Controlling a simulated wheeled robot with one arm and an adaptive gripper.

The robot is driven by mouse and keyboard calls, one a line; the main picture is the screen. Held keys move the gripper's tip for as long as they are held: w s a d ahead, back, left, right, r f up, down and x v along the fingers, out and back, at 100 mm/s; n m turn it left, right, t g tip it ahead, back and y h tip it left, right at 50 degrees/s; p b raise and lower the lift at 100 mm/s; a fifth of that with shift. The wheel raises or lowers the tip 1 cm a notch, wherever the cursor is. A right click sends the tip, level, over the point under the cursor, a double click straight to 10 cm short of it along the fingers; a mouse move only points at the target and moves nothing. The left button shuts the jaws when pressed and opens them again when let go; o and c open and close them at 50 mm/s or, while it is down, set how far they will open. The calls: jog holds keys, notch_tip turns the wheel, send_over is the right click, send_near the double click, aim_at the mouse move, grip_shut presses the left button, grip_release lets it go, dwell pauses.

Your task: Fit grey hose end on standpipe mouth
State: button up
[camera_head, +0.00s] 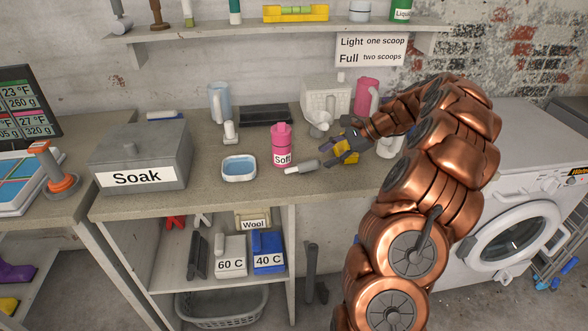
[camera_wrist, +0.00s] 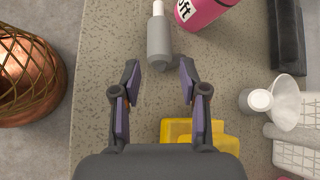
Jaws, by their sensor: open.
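A grey cylinder with a white tip (camera_head: 306,165) lies on the counter near its front edge. It may be the grey hose end, but I see no hose on it. It also shows in the wrist view (camera_wrist: 159,42), just ahead of the fingertips and not between them. My gripper (camera_head: 328,153) is open and empty above the counter, to the right of the cylinder; its spread fingers show in the wrist view (camera_wrist: 160,82). A dark upright pipe (camera_head: 310,268) stands beside the shelf unit, below the counter. It may be the standpipe; I cannot make out its mouth.
A pink "Soft" bottle (camera_head: 281,146) stands close to the cylinder, with a blue-white dish (camera_head: 239,177) to its left. A yellow item (camera_wrist: 183,130) lies under my gripper. A white funnel (camera_wrist: 287,108) is beside it. The washing machine (camera_head: 510,215) stands right.

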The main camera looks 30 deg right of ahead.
aim_at(317, 161)
jog(key=p+x, duration=0.1)
jog(key=x, duration=0.4)
jog(key=shift+a+r, duration=0.15)
grip_shut()
